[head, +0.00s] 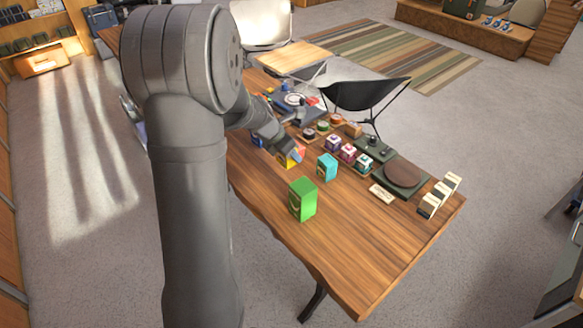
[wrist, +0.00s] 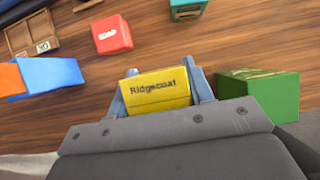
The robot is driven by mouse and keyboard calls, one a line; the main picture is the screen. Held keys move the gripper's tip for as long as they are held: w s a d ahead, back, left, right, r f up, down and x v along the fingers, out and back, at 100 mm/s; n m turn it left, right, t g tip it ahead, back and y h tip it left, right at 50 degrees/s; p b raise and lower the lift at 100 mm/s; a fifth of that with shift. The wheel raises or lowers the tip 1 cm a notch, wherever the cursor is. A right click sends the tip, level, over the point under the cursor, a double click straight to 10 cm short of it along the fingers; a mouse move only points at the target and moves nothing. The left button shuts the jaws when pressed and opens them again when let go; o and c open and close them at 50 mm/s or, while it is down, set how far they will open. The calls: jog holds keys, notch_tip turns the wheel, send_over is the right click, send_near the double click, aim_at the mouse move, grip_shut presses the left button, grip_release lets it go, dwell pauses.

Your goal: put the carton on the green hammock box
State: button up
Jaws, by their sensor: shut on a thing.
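The yellow carton, printed "Ridgecoat" (wrist: 158,92), is between the two fingers of my gripper (wrist: 160,88), which is shut on it. In the head view a small yellow part of the carton (head: 284,161) shows below my gripper (head: 283,151); the rest is hidden. I cannot tell whether it is clear of the table. The green hammock box (head: 302,200) stands upright on the table, nearer the front than my gripper and apart from it. In the wrist view the green box (wrist: 262,97) is just right of my gripper, its top bare.
A teal box (head: 327,167) stands right of my gripper. A red box (wrist: 113,35) and a blue box (wrist: 52,75) lie near it in the wrist view. Several small boxes and a dark tray (head: 412,192) line the right edge. The wooden table (head: 355,245) is clear at front.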

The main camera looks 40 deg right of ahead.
jog(key=s+a+r+m+g+y, duration=0.15)
jog(key=s+r+m, duration=0.25)
jog(key=s+r, duration=0.55)
jog(key=s+a+r+m+g, duration=0.3)
jog(key=s+r+m, duration=0.15)
jog(key=s, duration=0.95)
send_over(315, 187)
jog(key=w+a, duration=0.2)
jog(key=shift+t, duration=0.25)
jog(key=f, duration=0.7)
jog(key=shift+s+d+f, duration=0.15)
jog(key=shift+d, duration=0.05)
jog(key=shift+f, duration=2)
jog(key=o, duration=0.7)
jog(key=shift+f, duration=0.15)
jog(key=shift+c, duration=0.2)
jog(key=o, duration=0.4)
